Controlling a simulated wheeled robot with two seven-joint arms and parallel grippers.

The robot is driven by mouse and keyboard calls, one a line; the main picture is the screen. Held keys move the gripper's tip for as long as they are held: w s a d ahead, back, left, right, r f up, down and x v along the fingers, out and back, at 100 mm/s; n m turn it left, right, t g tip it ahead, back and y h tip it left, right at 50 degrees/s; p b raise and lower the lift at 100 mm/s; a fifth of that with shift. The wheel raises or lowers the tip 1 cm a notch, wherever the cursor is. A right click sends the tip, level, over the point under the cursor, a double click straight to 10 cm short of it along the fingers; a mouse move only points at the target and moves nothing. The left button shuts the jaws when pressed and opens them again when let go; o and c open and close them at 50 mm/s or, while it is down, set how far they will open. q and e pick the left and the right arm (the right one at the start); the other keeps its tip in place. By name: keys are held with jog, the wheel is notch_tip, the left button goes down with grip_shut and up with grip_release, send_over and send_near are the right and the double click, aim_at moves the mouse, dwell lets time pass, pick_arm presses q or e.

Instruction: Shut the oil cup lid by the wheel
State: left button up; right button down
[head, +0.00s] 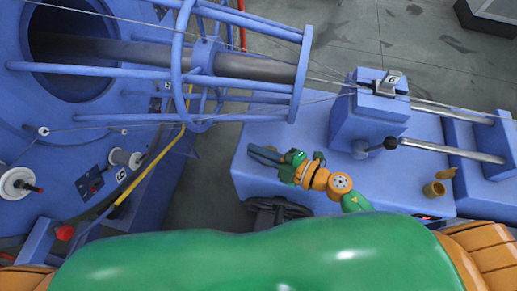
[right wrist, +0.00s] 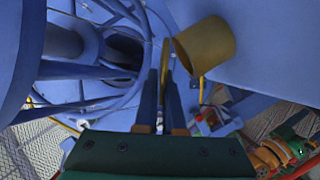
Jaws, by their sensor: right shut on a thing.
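My right gripper (head: 263,155) reaches left over the blue table in the head view. In the right wrist view its fingers (right wrist: 162,78) are shut on a thin brown edge (right wrist: 160,92), which looks like the oil cup lid. A brass-brown oil cup (right wrist: 207,45) is close to the right of the fingertips there. The lid's exact angle to the cup is unclear. In the head view I cannot make out this cup beside my gripper. The dark wheel (head: 277,208) is below my right arm, partly hidden by my green body. My left gripper is not in view.
Another brass cup (head: 434,189), with its lid (head: 446,174) raised, stands on the table's right part. The blue housing (head: 368,120) with a black-knobbed lever (head: 390,144) stands behind my arm. The tube cage (head: 245,65) is beyond. A yellow bar (head: 150,170) slants at left.

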jog(key=shift+s+f+n+t+b, duration=0.15)
jog(key=shift+f+n+t+b, duration=0.15)
jog(key=shift+n+b, duration=0.15)
dwell(0.3)
jog(key=c, duration=1)
grip_release()
jog(key=shift+a, duration=0.1)
jog(key=b+v, duration=0.1)
jog(key=v, duration=0.5)
jog(key=shift+s+d, duration=0.15)
jog(key=shift+d, duration=0.2)
jog(key=shift+d+r, duration=0.1)
